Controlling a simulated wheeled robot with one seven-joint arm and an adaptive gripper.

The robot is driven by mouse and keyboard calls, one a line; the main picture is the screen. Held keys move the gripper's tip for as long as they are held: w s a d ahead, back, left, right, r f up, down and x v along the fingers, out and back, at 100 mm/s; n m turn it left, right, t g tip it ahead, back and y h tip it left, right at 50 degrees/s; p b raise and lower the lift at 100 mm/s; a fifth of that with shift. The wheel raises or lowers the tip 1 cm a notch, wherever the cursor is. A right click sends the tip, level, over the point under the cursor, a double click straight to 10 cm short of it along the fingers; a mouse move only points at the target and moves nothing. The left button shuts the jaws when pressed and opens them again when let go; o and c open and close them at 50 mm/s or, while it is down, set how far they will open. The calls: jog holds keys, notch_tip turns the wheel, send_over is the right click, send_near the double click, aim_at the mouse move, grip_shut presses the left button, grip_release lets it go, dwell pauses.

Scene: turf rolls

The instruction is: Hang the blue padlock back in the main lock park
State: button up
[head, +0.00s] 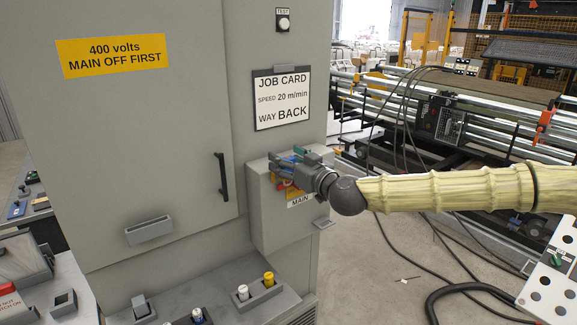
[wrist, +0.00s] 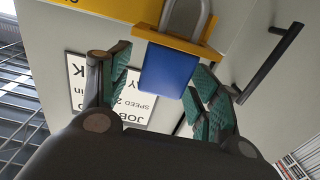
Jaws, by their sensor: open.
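The blue padlock (wrist: 168,70) shows in the wrist view, its metal shackle (wrist: 188,14) passing at a yellow bar (wrist: 180,40). Whether the shackle goes through the bar is unclear. My gripper (wrist: 160,88) is open, with its green-padded fingers on either side of the padlock body; a gap shows on the right and I cannot tell if the left pad touches. In the head view my gripper (head: 284,162) is at the grey box with the MAIN label (head: 300,200). A red and yellow switch (head: 284,184) is partly hidden below it. The padlock is hard to make out there.
The grey cabinet (head: 150,110) with a black handle (head: 221,177) stands left of the box. A job card (head: 282,98) hangs above. A small grey ledge (head: 323,223) juts from the box's lower right. Several knobs and posts, including a yellow one (head: 268,279), stand below.

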jog(key=c, duration=1.3)
jog(key=shift+r, duration=0.15)
